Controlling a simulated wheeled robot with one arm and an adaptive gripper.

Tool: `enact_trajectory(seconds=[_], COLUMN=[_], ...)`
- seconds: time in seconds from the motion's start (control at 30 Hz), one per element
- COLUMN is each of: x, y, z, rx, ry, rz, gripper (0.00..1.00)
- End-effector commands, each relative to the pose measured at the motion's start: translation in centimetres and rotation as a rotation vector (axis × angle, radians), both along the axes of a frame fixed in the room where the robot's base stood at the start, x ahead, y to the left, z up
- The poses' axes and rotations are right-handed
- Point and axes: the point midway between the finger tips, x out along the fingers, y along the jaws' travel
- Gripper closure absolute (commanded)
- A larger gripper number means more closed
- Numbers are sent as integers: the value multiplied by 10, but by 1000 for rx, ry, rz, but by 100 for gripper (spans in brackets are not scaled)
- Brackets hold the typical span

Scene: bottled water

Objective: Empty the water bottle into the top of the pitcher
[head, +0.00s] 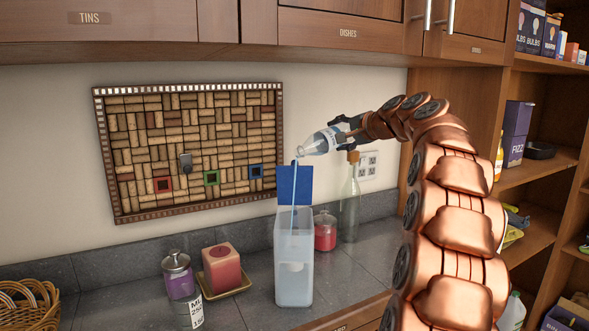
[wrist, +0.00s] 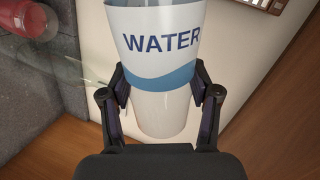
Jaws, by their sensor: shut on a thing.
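The water bottle (head: 322,140) is clear with a white and blue label. It is tilted with its mouth down and to the left, above the pitcher. My gripper (head: 352,128) is shut on its lower part. In the wrist view the bottle (wrist: 160,60) shows its WATER label between the two fingers (wrist: 160,97). A thin stream of water (head: 294,185) runs down from the mouth into the pitcher. The pitcher (head: 294,262) is tall, square and translucent, and stands upright on the counter. Its blue lid (head: 295,184) stands open at the back. The water level inside is unclear.
On the counter (head: 245,290), a red candle (head: 222,268) and a purple jar (head: 179,275) stand left of the pitcher. A red jar (head: 325,232) and a tall glass bottle (head: 350,205) stand behind it to the right. Cabinets (head: 350,20) hang above.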

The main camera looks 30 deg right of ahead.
Motion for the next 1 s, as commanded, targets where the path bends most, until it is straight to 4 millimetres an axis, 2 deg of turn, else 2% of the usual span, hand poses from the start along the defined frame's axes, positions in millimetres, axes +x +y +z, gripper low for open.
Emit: enact_trajectory(seconds=[0.47, 0.57, 0.6, 0.67, 1.0], x=[0, -1, -1, 0, 0], y=[2, -8, -9, -9, -8], z=[7, -14, -26, -35, -37], rx=[-44, 125, 187, 243, 331], ry=[-4, 14, 17, 20, 26], rz=[0, -5, -5, -3, -3], gripper=[88, 88, 88, 88, 88])
